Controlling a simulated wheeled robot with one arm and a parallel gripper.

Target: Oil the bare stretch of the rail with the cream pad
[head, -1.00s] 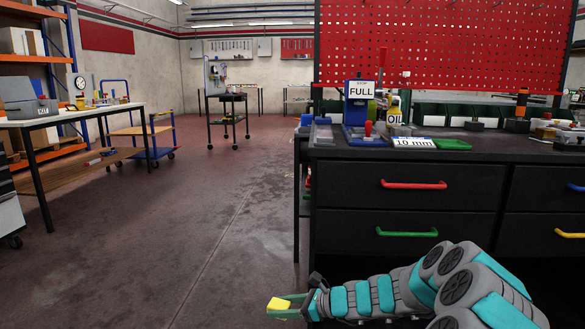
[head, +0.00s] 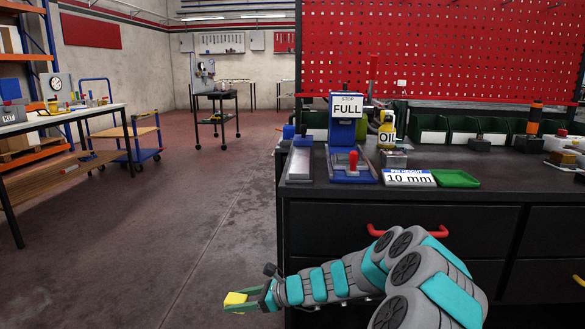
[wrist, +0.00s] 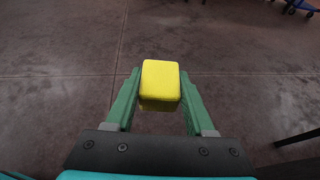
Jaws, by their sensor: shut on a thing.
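My gripper (head: 243,299) is stretched out low over the floor at the lower left of the head view. It is shut on a bright yellow block (wrist: 161,82), which sits between the green fingers in the wrist view; it also shows in the head view (head: 235,298). The block looks yellow rather than cream. A yellow oil bottle (head: 387,131) labelled OIL stands on the black workbench (head: 500,186). I cannot make out the rail or a bare stretch of it for certain in either view.
The workbench fills the right side, with a blue device (head: 346,128) marked FULL, a 10 mm sign (head: 409,178) and a green tray (head: 455,179). A long table (head: 60,118) and a blue trolley (head: 125,134) stand at left. A dark cart (head: 217,99) stands farther back. The floor between is open.

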